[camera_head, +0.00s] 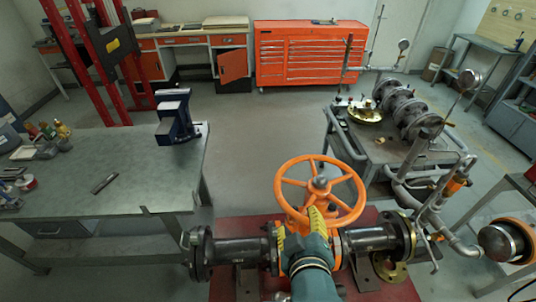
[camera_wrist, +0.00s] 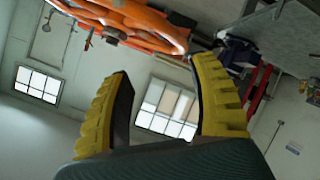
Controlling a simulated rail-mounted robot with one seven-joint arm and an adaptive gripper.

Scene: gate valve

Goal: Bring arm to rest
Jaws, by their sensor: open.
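The orange handwheel (camera_head: 347,200) of the gate valve sits on top of a dark pipe (camera_head: 240,251) on a red base. My gripper (camera_head: 304,226) is in front of the wheel's near side and overlaps it in the head view, so the exact gap is hidden. In the wrist view my gripper (camera_wrist: 165,72) has its two yellow fingers spread wide with nothing between them. Part of the orange wheel (camera_wrist: 145,20) shows along the top of that view, beyond the fingertips.
A grey workbench (camera_head: 130,150) with a blue vise (camera_head: 174,118) stands at left. A cart (camera_head: 400,148) with flanged pipework is at right. An orange tool cabinet (camera_head: 300,52) is at the back. The floor (camera_head: 260,130) between bench and cart is clear.

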